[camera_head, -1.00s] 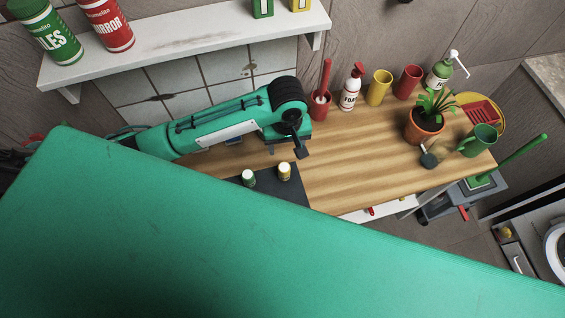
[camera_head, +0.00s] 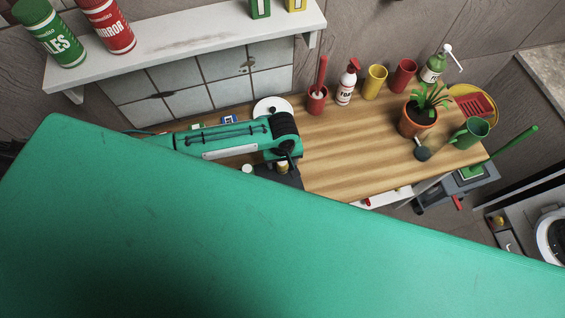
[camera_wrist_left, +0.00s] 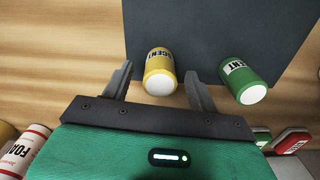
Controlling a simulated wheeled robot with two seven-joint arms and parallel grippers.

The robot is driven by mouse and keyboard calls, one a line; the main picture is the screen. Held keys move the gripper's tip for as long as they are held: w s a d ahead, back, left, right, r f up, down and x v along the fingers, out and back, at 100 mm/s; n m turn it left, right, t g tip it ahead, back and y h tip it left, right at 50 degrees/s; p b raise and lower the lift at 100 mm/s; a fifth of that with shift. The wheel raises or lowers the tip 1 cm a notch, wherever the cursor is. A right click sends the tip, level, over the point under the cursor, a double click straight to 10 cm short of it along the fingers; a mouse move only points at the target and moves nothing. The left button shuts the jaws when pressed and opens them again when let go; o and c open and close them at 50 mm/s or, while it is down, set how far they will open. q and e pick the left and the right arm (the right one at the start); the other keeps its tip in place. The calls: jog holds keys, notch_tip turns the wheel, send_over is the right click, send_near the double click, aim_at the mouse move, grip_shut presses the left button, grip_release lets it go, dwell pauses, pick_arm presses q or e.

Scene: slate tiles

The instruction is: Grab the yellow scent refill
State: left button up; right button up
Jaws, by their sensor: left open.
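The yellow scent refill (camera_wrist_left: 160,66) has a white end and stands on a dark mat (camera_wrist_left: 225,30). In the wrist view it sits between the two fingers of my left gripper (camera_wrist_left: 158,70), with a gap visible on each side. The gripper is open and holds nothing. In the head view my left gripper (camera_head: 288,157) is over the refill (camera_head: 282,167), and only part of the refill shows. A green scent refill (camera_wrist_left: 240,78) stands just right of the right finger in the wrist view. My right gripper is not in view.
On the wooden counter (camera_head: 350,160) stand a foam bottle (camera_head: 347,84), a yellow cup (camera_head: 374,82), a red cup (camera_head: 403,75) and a potted plant (camera_head: 418,118). A white shelf (camera_head: 200,48) hangs behind. The counter's middle is clear.

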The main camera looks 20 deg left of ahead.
pick_arm(q)
jog(key=c, duration=1.1)
jog(key=shift+o, duration=0.2)
